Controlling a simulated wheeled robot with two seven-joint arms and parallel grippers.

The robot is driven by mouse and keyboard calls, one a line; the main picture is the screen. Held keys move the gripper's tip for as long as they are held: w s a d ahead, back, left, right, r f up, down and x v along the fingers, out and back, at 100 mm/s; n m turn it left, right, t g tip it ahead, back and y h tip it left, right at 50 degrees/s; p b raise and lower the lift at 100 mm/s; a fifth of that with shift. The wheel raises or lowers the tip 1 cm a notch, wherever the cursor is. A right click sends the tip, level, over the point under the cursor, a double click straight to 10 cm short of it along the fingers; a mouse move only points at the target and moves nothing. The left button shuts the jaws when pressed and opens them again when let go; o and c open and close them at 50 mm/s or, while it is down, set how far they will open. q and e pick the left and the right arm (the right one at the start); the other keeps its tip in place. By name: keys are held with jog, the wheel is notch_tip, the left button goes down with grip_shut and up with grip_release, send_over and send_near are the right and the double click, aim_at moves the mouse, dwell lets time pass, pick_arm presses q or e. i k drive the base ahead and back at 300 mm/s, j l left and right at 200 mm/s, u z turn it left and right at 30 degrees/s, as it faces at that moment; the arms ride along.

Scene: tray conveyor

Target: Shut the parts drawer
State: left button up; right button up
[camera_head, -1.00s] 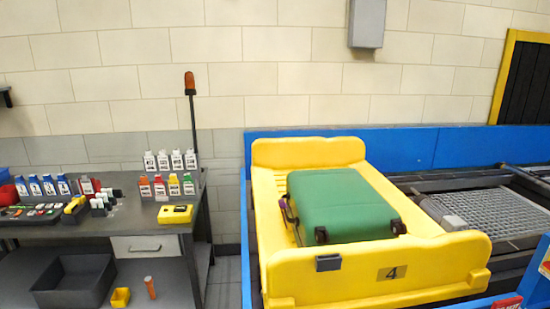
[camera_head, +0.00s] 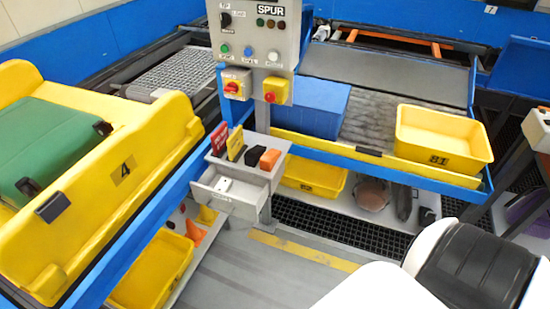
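A small grey drawer (camera_head: 225,201) with a dark handle or label on its front stands pulled out under a little shelf (camera_head: 273,174) below the control panel, left of centre. Its inside shows, with a small white item (camera_head: 224,184) lying in it. No gripper shows in the head view. A white and black link of my own arm shows at the bottom right, well apart from the drawer.
The control panel (camera_head: 251,38) stands above the shelf, which holds several coloured blocks. A yellow tray with a green suitcase (camera_head: 48,150) is at the left. A yellow bin (camera_head: 443,138) sits on the conveyor at the right. Grey floor (camera_head: 240,270) in front is clear.

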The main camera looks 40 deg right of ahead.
aim_at(231, 192)
jog(key=z, duration=0.75)
